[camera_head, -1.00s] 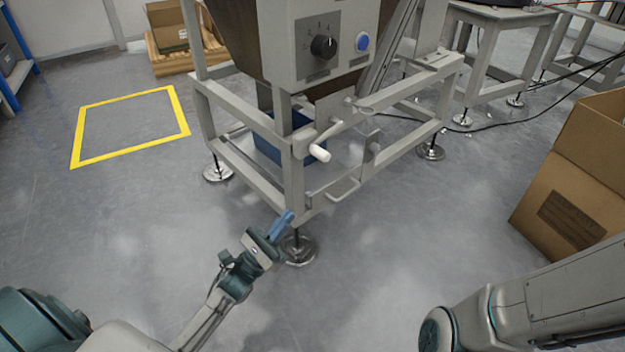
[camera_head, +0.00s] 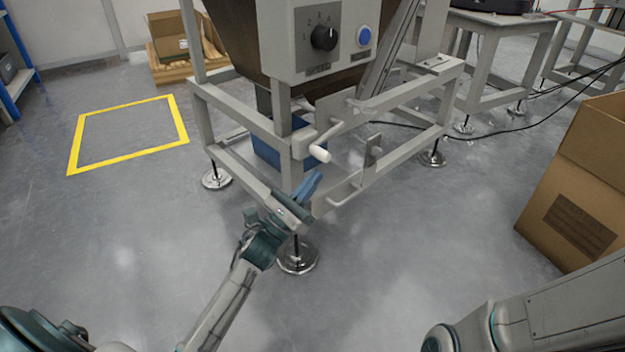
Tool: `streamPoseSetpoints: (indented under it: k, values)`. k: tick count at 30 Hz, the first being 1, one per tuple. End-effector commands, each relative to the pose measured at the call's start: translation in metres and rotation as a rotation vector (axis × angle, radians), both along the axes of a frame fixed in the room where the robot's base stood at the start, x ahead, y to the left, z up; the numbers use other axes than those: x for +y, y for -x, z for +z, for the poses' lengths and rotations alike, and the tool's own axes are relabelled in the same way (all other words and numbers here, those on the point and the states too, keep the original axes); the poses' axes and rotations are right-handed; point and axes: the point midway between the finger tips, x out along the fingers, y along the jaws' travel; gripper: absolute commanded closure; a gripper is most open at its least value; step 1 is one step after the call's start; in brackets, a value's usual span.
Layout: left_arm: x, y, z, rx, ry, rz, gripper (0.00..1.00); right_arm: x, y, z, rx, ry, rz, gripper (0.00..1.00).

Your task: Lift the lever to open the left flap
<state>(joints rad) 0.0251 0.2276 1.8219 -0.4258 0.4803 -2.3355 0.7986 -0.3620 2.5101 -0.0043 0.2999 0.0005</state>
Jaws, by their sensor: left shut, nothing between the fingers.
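The lever (camera_head: 319,152) has a white, rounded handle and sticks out from the front of the grey machine frame, below the control panel. A grey plate (camera_head: 338,108), perhaps the left flap, sits just behind it; I cannot tell whether it is open. My left gripper (camera_head: 312,184) has blue fingers that are shut and empty. It is just below the lever handle in the picture, in front of the frame's lower corner, with a small visible gap to the handle. My right arm shows at the lower right, but its gripper is outside the view.
A blue bin (camera_head: 266,150) stands inside the frame. The control panel (camera_head: 325,40) carries a black knob and a blue button. A cardboard box (camera_head: 575,205) stands at the right. The floor inside the yellow square (camera_head: 125,137) is clear.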

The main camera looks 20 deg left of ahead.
Motion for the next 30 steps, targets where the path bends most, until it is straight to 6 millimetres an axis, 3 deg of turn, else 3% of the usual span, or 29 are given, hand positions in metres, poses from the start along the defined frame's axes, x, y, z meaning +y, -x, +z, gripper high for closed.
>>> streamPoseSetpoints:
  k: [6,19,30]
  values:
    - [-0.001,-0.003,0.019,0.000,-0.001,0.001,1.00,0.000,0.000,-0.004,0.001,0.001,0.001,0.64]
    - [-0.001,-0.003,0.022,0.002,-0.001,0.000,1.00,0.000,0.000,-0.002,0.001,0.001,0.001,0.64]
    - [0.000,-0.001,0.028,0.040,-0.017,0.001,1.00,0.000,0.001,0.019,-0.002,0.000,-0.001,0.64]
